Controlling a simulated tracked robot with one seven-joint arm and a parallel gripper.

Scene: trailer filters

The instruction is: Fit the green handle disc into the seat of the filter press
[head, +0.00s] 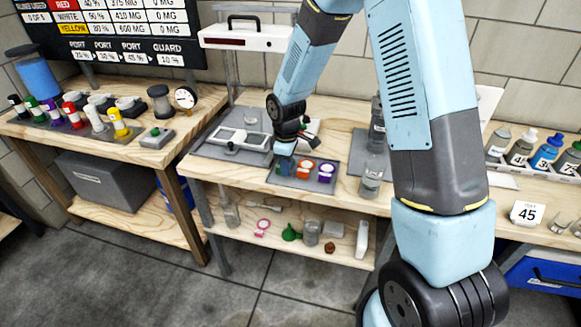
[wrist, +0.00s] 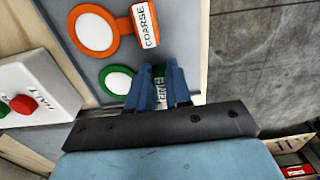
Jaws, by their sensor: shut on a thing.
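The green handle disc (wrist: 116,80) shows in the wrist view as a green ring with a white centre. It is over the grey mat, and I cannot tell if it touches it. My gripper (wrist: 162,77) is shut on its labelled handle, and the fingers hide most of the label. In the head view my gripper (head: 285,158) is low over the left end of the mat, and the green disc is hidden there. A white machine with a black handle (head: 250,38), seemingly the filter press, stands at the back; its seat is not clear.
An orange disc (wrist: 93,30) labelled COARSE lies beside the green one. A purple disc (head: 326,170) lies to its right in the head view. A white HALT box with a red button (wrist: 23,104) is close by. Clear bottles (head: 371,170) stand to the right.

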